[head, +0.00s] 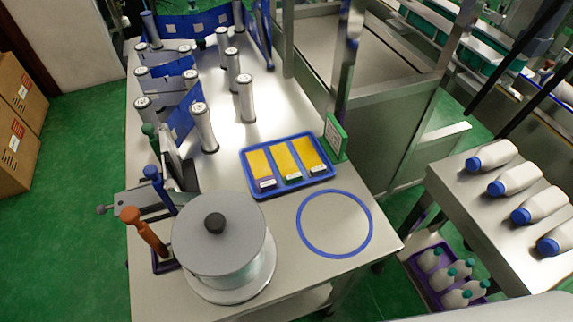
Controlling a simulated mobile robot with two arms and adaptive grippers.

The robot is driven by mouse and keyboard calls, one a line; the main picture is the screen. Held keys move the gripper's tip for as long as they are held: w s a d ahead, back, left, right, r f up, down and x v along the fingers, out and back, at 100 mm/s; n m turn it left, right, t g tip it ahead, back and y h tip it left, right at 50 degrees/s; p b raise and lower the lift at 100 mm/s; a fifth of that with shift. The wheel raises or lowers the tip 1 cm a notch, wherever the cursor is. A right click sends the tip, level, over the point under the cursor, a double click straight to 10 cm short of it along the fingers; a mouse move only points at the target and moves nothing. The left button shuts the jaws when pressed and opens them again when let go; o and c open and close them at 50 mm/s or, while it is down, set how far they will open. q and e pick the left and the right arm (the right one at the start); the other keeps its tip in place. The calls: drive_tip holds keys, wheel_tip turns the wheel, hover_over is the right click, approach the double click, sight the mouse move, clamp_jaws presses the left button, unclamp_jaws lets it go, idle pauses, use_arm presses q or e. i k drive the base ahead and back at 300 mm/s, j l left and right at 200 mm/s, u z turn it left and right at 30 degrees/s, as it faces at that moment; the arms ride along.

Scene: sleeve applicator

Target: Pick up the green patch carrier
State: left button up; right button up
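A blue tray (246,172) on the metal table holds three yellow patches side by side. The middle patch (286,160) has a pale label and a thin green edge at its near end; it looks like the green patch carrier, though the edge is small to read. The left patch (260,165) and right patch (308,155) have dark near ends with pale labels. Neither of my grippers is in view, and nothing touches the tray.
A blue ring (371,226) marks bare tabletop in front. A large lidded drum (223,245) stands left of the ring. Several silver cylinders (204,128) stand behind. White bottles (514,180) lie on the right table.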

sight(289, 172)
drive_tip(key=k+j+z, duration=0.2)
drive_tip(key=z, duration=0.3)
drive_tip(key=k+j+z, duration=0.25)
drive_tip(key=z, duration=0.25)
drive_tip(key=k+z, duration=0.3)
drive_tip(key=z, duration=0.2)
